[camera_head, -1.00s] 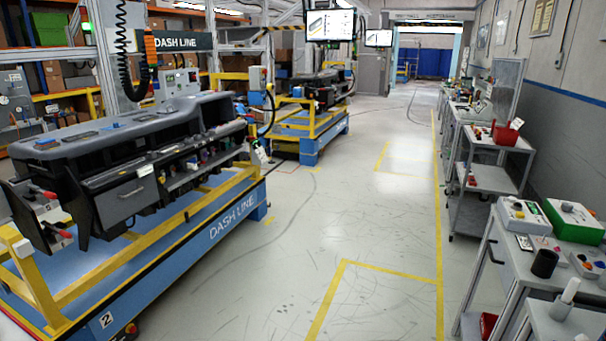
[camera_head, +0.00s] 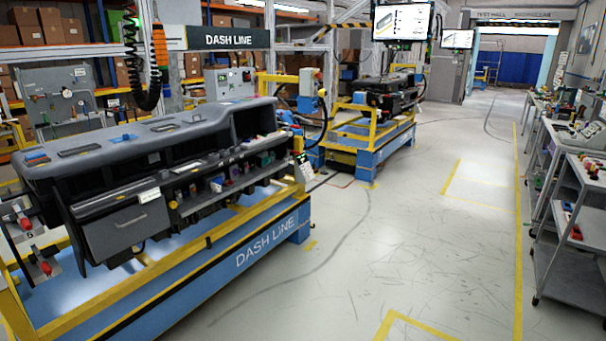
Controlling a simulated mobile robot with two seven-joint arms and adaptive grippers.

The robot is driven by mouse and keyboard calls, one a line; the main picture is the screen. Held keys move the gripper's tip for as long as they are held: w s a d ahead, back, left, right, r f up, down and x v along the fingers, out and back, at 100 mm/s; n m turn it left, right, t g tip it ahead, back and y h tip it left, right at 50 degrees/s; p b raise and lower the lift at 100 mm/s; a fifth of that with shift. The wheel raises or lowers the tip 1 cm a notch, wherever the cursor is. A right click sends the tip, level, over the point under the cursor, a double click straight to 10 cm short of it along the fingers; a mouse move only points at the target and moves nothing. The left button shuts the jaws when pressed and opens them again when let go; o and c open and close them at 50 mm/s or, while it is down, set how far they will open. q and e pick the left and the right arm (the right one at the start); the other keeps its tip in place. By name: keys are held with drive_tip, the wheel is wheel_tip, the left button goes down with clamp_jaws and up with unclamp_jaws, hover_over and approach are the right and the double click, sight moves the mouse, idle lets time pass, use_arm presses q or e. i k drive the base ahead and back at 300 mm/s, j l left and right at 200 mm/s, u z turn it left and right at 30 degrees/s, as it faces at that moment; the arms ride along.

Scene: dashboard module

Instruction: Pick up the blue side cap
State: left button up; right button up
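A dark grey dashboard module (camera_head: 190,133) rests on a blue and yellow line carriage (camera_head: 268,243) at the left. A small blue piece (camera_head: 124,138) lies on its top, and small blue and red pieces (camera_head: 36,158) sit at its left end. I cannot tell at this size whether any of these is the blue side cap. Neither of my grippers is in view.
A second carriage (camera_head: 372,150) with another dashboard stands farther back. Grey trolleys (camera_head: 568,232) with tools line the right side. The grey floor (camera_head: 400,235) between them is clear. A coiled cable (camera_head: 130,55) hangs at the upper left.

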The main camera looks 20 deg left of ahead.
sight(32, 157)
drive_tip(key=i+j+u, duration=0.1)
drive_tip(key=i+u, duration=0.65)
drive_tip(key=i+l+u, duration=0.1)
drive_tip(key=u, duration=0.3)
drive_tip(key=i, duration=0.1)
